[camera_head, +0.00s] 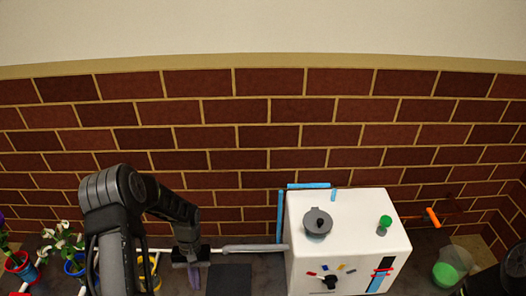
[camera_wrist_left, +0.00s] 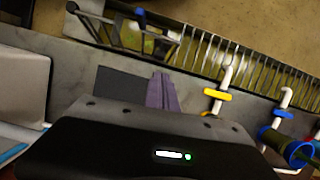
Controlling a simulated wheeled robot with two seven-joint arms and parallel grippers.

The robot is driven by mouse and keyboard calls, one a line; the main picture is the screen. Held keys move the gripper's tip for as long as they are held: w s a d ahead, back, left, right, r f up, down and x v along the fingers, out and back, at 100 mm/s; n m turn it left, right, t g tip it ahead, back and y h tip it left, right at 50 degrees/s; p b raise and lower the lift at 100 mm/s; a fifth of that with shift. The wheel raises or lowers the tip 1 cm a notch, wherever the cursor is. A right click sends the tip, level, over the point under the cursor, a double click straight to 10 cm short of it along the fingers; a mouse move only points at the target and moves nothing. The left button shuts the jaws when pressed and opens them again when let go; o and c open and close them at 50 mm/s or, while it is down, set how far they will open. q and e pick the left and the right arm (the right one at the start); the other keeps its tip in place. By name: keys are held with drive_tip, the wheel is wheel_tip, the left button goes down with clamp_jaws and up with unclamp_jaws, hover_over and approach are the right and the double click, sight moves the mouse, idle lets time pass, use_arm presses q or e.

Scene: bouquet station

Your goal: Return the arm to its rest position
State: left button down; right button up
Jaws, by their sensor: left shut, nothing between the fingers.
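My left arm (camera_head: 118,215) comes up from the bottom left in the head view and bends down to the right. My left gripper (camera_head: 194,276) points down over the dark work surface, left of the white box. Its purple-grey fingers are shut with nothing between them. In the left wrist view the closed fingers (camera_wrist_left: 161,92) show beyond the dark gripper body, over the grey surface. No fingers of my right gripper can be seen.
A white box (camera_head: 360,262) with a grey knob (camera_head: 318,222) and a green knob (camera_head: 384,225) stands right of the gripper. A grey bar (camera_head: 252,248) runs between them. Potted flowers (camera_head: 65,245) stand at left. A green-filled cup (camera_head: 451,268) stands at right.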

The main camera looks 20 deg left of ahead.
use_arm(q)
drive_tip(key=shift+w, duration=0.1)
